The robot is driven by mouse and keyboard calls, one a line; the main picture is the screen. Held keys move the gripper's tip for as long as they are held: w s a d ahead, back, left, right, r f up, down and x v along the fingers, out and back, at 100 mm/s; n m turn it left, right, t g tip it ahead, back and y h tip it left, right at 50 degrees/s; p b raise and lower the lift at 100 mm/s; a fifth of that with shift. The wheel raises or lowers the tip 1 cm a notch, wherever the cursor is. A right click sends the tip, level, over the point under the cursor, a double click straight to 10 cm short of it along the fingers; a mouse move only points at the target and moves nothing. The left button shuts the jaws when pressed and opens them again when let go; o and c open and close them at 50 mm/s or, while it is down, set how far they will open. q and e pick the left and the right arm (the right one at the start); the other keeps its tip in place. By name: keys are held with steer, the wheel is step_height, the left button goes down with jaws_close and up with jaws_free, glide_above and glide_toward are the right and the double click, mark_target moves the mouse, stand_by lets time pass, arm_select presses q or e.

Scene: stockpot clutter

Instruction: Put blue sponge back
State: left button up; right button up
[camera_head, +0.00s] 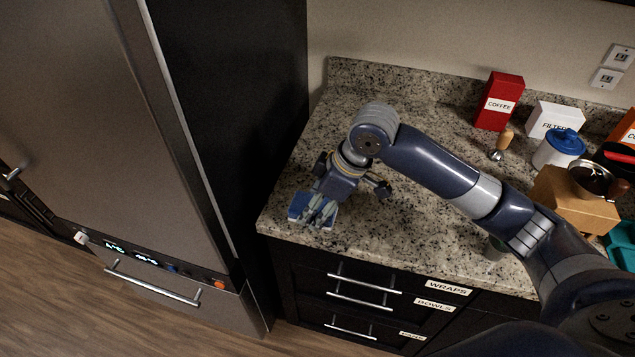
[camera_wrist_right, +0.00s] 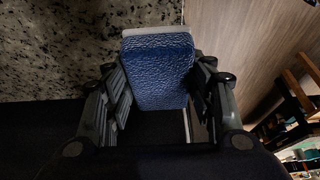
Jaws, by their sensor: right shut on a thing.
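The blue sponge (camera_wrist_right: 158,72) is blue and textured with a pale edge. In the right wrist view it sits between the two fingers of my right gripper (camera_wrist_right: 160,100), which is shut on it. In the head view my right gripper (camera_head: 318,212) points down at the front left corner of the granite counter. Part of the sponge (camera_head: 298,206) shows beside the fingers, near the counter's front edge. I cannot tell whether it touches the counter. My left gripper is not in view.
A tall fridge (camera_head: 90,120) stands left of the granite counter (camera_head: 410,240). A red coffee box (camera_head: 498,102), a white filter box (camera_head: 553,118), a blue-lidded jar (camera_head: 558,150) and a wooden grinder (camera_head: 572,205) stand at the right. Labelled drawers (camera_head: 365,290) lie below. The counter's left part is mostly clear.

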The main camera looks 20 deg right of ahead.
steer(key=w+d, duration=0.1)
steer(key=w, duration=0.2)
steer(key=w+d+p, duration=0.1)
steer(key=w, duration=0.2)
steer(key=w+d+f+p, duration=0.1)
steer(key=w, duration=0.2)
steer(key=shift+w+d, duration=0.1)
steer(key=shift+d, duration=0.15)
steer(key=shift+f, duration=0.1)
step_height(320, 180, down, 3)
steer(key=shift+d+r+p, duration=0.1)
steer(key=shift+p, duration=0.6)
steer(key=shift+f, duration=0.3)
steer(key=shift+f, duration=0.15)
steer(key=o, duration=1)
